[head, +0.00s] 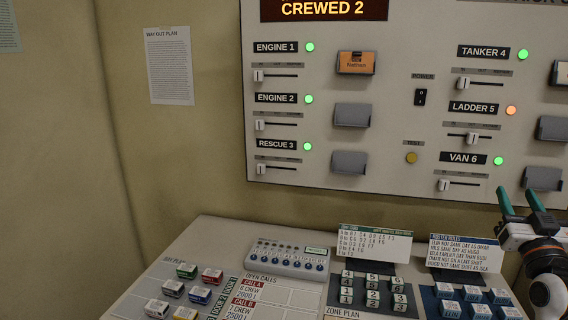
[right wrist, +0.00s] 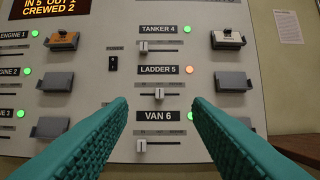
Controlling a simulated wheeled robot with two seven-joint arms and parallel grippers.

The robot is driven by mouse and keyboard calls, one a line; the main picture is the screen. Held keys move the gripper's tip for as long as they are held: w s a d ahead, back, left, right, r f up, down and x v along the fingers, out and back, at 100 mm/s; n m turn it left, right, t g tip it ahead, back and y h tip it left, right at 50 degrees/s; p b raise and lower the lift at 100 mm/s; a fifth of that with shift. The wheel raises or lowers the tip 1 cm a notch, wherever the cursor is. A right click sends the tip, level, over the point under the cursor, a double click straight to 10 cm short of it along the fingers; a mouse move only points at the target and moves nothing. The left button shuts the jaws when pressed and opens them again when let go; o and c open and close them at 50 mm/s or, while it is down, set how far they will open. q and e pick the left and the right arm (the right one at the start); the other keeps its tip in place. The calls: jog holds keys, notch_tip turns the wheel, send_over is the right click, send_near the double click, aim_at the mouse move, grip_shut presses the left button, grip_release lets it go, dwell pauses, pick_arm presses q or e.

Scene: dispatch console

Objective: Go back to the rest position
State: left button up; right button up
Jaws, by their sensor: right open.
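My right gripper (head: 520,203) is at the right edge of the head view, in front of the lower right of the wall panel (head: 310,190). Its two teal fingers are apart with nothing between them. In the right wrist view the open fingers (right wrist: 160,115) frame the VAN 6 label (right wrist: 158,116) and its slider (right wrist: 141,146); the panel lies beyond the fingertips. My left gripper shows in neither view.
Below the panel is a sloped desk (head: 215,235) with small vehicle blocks (head: 187,270), a grey button box (head: 287,258), two upright cards (head: 374,242) and rows of blocks (head: 473,293). Grey holders (head: 352,116) stick out from the panel. A paper sheet (head: 169,66) hangs on the left wall.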

jog(key=s+a+f+n+g+y, duration=0.1)
jog(key=s+a+f+g+y, duration=0.15)
jog(key=a+f, duration=0.45)
jog(key=s+a+f+n+g+y, duration=0.1)
jog(key=s+a+f+n+g, duration=0.15)
jog(key=f, duration=0.85)
jog(key=s+a+f+g+y, duration=0.1)
jog(key=s+a+f+g, duration=0.25)
jog(key=a+f, duration=0.35)
jog(key=s+a+f+g, duration=0.3)
jog(key=s+f, duration=0.2)
jog(key=s, duration=0.3)
jog(key=s+a+f+n+g, duration=0.1)
jog(key=s+a+f+g, duration=0.3)
jog(key=s, duration=0.4)
jog(key=s+a+f+g, duration=0.25)
jog(key=s+f, duration=0.35)
jog(key=s, duration=0.3)
notch_tip(320, 180, down, 26)
jog(key=d+f+g, duration=0.1)
jog(key=g, duration=0.1)
jog(key=s+d+f, duration=0.3)
jog(key=s+f, duration=1.2)
jog(key=s, duration=0.2)
jog(key=shift+g, duration=0.4)
jog(key=shift+n+y, duration=0.25)
jog(key=shift+c, duration=0.5)
